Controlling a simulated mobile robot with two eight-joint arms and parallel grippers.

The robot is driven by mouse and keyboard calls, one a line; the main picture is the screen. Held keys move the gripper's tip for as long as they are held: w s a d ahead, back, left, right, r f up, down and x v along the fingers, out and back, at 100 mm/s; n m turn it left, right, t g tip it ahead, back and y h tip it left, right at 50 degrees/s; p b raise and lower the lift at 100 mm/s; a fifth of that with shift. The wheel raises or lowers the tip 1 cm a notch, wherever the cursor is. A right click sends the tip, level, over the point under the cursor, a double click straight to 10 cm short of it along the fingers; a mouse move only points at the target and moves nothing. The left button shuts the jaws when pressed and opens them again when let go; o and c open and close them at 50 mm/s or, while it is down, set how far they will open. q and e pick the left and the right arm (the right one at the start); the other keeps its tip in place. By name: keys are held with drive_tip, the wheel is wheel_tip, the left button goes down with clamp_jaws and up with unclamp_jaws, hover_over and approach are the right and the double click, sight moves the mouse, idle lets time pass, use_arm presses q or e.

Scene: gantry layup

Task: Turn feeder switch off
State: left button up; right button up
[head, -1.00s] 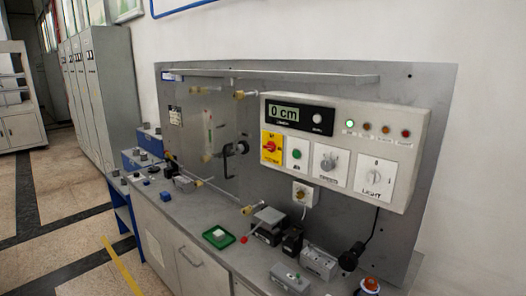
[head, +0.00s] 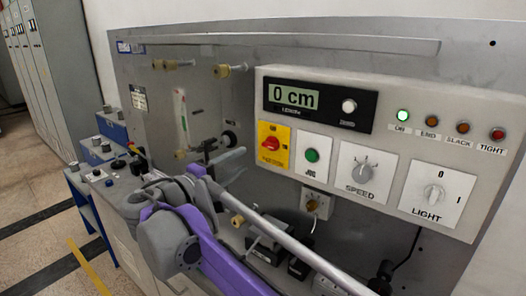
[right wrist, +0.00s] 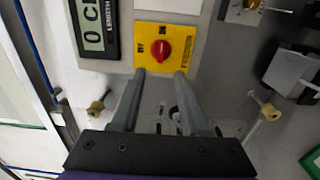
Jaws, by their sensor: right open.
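A red rotary switch (head: 270,143) sits on a yellow plate (head: 284,160) at the left end of the white control panel. In the right wrist view the red knob (right wrist: 160,50) on its yellow plate (right wrist: 178,66) is just past my fingertips. My right gripper (head: 226,152) is in front of the panel, left of and below the switch. In the right wrist view its fingers (right wrist: 161,73) are apart and empty, with the knob between their lines. My left gripper is not in view.
The panel (head: 388,150) also holds a "0 cm" display (head: 293,96), a green JOG button (head: 312,155), a SPEED knob (head: 362,172), a LIGHT knob (head: 434,194) and a lit green lamp (head: 403,115). Yellow-tipped pegs (head: 232,70) stick out from the grey backboard.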

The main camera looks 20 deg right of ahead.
sight(268, 146)
drive_tip(key=x, duration=1)
drive_tip(key=shift+p, duration=0.3)
drive_tip(key=shift+s, duration=0.1)
clamp_jaws()
